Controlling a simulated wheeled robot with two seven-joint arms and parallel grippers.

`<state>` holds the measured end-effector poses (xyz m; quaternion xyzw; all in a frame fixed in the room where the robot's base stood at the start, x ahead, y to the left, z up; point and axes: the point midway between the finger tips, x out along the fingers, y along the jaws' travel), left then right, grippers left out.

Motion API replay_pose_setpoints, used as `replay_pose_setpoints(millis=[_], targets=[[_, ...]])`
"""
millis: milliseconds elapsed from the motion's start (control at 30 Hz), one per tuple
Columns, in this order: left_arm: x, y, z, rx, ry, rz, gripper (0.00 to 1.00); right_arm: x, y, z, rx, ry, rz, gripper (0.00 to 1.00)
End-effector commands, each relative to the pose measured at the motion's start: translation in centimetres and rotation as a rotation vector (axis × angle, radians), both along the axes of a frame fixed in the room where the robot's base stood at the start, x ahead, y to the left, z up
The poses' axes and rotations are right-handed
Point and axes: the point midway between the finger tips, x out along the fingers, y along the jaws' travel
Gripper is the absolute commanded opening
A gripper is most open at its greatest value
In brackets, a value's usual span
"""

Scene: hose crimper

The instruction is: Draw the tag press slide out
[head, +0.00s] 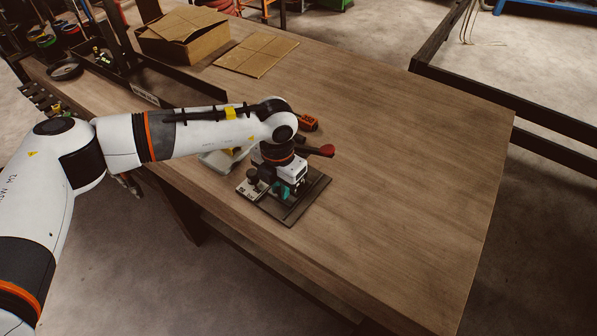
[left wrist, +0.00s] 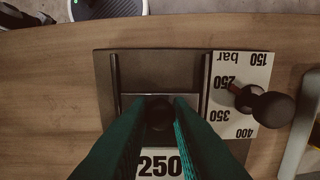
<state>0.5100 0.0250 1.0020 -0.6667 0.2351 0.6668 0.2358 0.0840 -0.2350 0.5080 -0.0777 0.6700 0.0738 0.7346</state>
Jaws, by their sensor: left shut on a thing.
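The tag press (head: 312,200) is a dark flat plate near the table's front edge. In the left wrist view its base (left wrist: 104,75) has two dark rails with a slide area between them. A pale scale marked 150 to 400 bar (left wrist: 232,68) lies beside the rails, with a black knob (left wrist: 268,107) over it. My left gripper (head: 287,190) is over the press, its teal fingers pointing down. In the left wrist view its fingers (left wrist: 160,118) are shut on a dark round knob (left wrist: 160,112) between the rails. A white plate reading 250 (left wrist: 160,164) shows between the fingers.
A dark lever with a red end (head: 322,151) and an orange device (head: 308,123) are behind the press. An open cardboard box (head: 183,38) and a flat cardboard piece (head: 256,54) lie at the back left. The table's right side (head: 420,180) is clear.

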Motion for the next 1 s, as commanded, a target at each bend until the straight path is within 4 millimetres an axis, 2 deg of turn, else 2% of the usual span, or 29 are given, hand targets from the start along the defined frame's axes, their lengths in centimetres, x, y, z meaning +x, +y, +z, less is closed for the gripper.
replay_pose_setpoints(millis=[1000], targets=[[-2.0,1.7,0.0,0.001,0.001,0.001,0.01,0.0,0.0,0.6,0.000,0.000,0.000,0.36]])
